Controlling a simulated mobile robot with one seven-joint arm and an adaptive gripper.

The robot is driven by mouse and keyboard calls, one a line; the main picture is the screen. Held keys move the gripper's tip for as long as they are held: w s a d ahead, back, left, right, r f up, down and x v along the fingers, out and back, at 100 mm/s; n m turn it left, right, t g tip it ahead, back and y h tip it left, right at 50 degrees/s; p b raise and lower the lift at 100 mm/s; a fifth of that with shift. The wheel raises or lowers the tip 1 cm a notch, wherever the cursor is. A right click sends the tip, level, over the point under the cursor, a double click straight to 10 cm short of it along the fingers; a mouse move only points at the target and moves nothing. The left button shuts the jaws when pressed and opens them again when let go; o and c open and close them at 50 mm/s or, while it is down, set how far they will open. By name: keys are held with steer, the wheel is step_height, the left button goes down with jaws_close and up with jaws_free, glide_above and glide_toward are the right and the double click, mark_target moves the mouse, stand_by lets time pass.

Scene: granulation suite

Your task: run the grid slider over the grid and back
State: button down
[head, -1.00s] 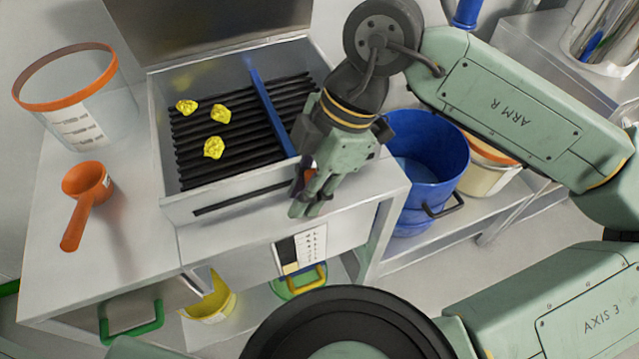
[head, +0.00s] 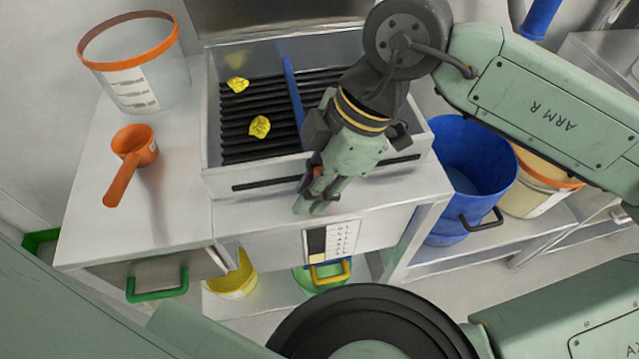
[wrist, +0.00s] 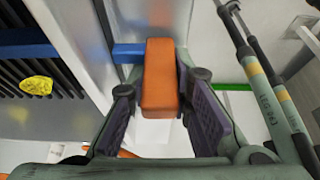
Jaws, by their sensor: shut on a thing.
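The grid (head: 240,128) is a row of black bars in a grey metal box (head: 212,145) on the bench. The blue bar of the grid slider (head: 292,85) crosses the grid from back to front, near its middle. In the wrist view the slider's orange handle (wrist: 158,75) sits outside the box wall, at the end of the blue bar (wrist: 127,52). My gripper (head: 312,205) is at the box's front and is shut on the handle, with a finger on each side. Two yellow lumps (head: 237,85) (head: 260,127) lie on the grid, left of the bar.
An orange scoop (head: 133,155) and a clear, orange-rimmed tub (head: 150,80) stand on the bench to the left. A blue bucket (head: 470,170) and a pale bucket (head: 535,185) stand at the right. A yellow container (head: 235,280) is below the bench.

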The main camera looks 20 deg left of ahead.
steer(key=shift+s+a+r+b, duration=0.1)
steer(key=shift+s+a+b, duration=0.45)
steer(key=shift+s+a, duration=0.75)
steer(key=shift+s+a+b, duration=0.5)
steer(key=shift+s+a, duration=0.3)
steer(key=shift+a, duration=0.95)
steer(key=shift+s+a+r+b, duration=0.1)
steer(key=shift+s+a+b, duration=0.45)
steer(key=shift+s+a, duration=0.75)
steer(key=shift+w+a, duration=0.25)
steer(key=shift+w+d, duration=1.4)
steer(key=shift+d, duration=0.5)
steer(key=shift+w+d, duration=1.4)
steer(key=shift+d, duration=0.55)
steer(key=shift+w+d, duration=1.4)
steer(key=shift+d, duration=0.5)
steer(key=shift+f, duration=0.1)
steer(key=shift+w+d, duration=1.2)
steer(key=shift+d, duration=0.45)
steer(key=shift+w+d, duration=1.15)
steer(key=shift+d, duration=0.45)
steer(key=shift+w+d, duration=1.2)
steer(key=shift+d, duration=0.45)
steer(key=c, duration=1.4)
jaws_free()
steer(key=shift+s+d, duration=0.1)
steer(key=shift+o, duration=0.2)
